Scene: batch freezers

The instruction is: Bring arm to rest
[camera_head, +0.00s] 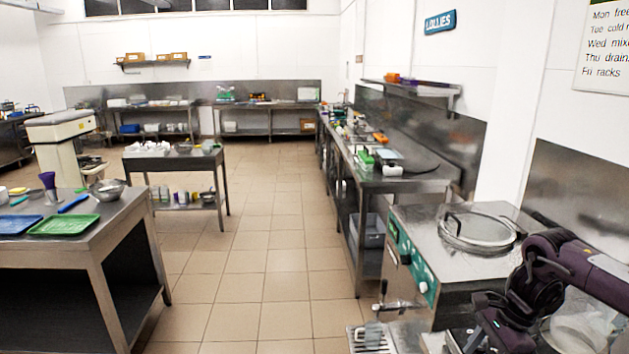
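My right arm (560,270), dark purple, comes in from the right edge over the front of the batch freezer (425,262). It bends down toward the bottom edge, where the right gripper (478,340) is only partly in view. Its fingertips cannot be made out, so I cannot tell whether it is open or holding anything. My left arm and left gripper are not in view. The freezer has a steel body, a green panel with knobs and a round clear lid (477,230) lying on top.
A translucent bowl (578,330) is partly hidden behind my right arm. A steel counter (400,182) with several items runs along the right wall. A steel table (105,235) with a green tray (64,225) and a blue tray (17,224) stands left. The tiled floor (265,260) between is clear.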

